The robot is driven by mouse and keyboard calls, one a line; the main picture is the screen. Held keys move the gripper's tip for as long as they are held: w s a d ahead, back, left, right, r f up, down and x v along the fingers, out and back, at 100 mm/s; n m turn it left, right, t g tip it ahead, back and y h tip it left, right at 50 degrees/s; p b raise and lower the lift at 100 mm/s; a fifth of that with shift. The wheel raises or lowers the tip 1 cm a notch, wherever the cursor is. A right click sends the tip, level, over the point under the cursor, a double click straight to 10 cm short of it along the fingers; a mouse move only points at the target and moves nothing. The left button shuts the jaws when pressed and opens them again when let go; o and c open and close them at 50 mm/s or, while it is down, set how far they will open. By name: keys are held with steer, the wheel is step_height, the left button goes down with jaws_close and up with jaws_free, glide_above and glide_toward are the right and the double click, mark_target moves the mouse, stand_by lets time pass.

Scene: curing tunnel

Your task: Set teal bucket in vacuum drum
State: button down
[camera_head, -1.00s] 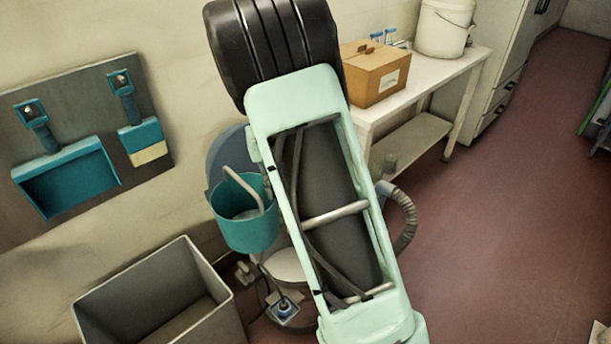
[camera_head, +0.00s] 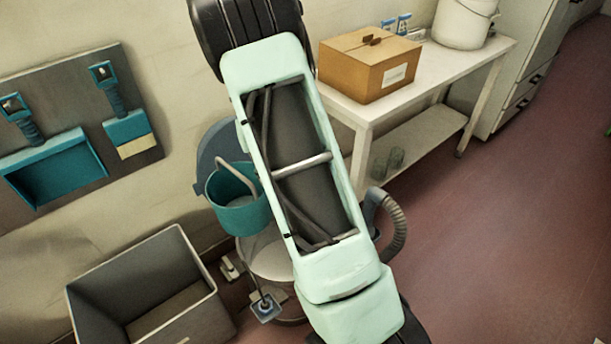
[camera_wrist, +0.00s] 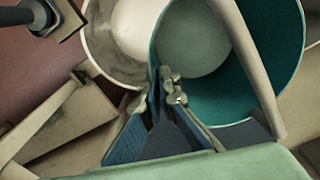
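The teal bucket (camera_head: 236,214) hangs in the air just left of my arm, its right side hidden by the arm. Its grey handle (camera_head: 234,172) leans over the opening. The vacuum drum (camera_head: 275,262) stands on the floor below and slightly right of it, partly hidden by my arm and the bucket. In the wrist view the bucket (camera_wrist: 285,75) fills the upper right. My gripper (camera_wrist: 165,80) has its fingers closed together on the bucket's near left rim. A pale round drum-like opening (camera_wrist: 115,60) shows directly left of the bucket. My gripper is hidden in the head view.
A grey open bin (camera_head: 150,265) stands at lower left. A wall board (camera_head: 75,135) with teal dustpans hangs above it. A white table (camera_head: 440,85) at right holds a cardboard box (camera_head: 350,75) and a white pail (camera_head: 462,25). A corrugated hose (camera_head: 398,232) curves right of the drum. Floor is clear at right.

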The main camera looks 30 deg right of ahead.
steer(key=s+d+f+m+p, duration=0.1)
steer(key=s+d+f+p, duration=0.15)
steer(key=d, duration=0.35)
steer(key=s+d+f+p, duration=0.1)
steer(key=d+f+p, duration=0.15)
steer(key=d, duration=0.25)
step_height(320, 180, down, 6)
steer(key=b, duration=0.3)
steer(key=shift+y+b, duration=0.3)
steer(key=shift+b, duration=0.1)
steer(key=shift+d, duration=0.1)
steer(key=shift+f, duration=0.15)
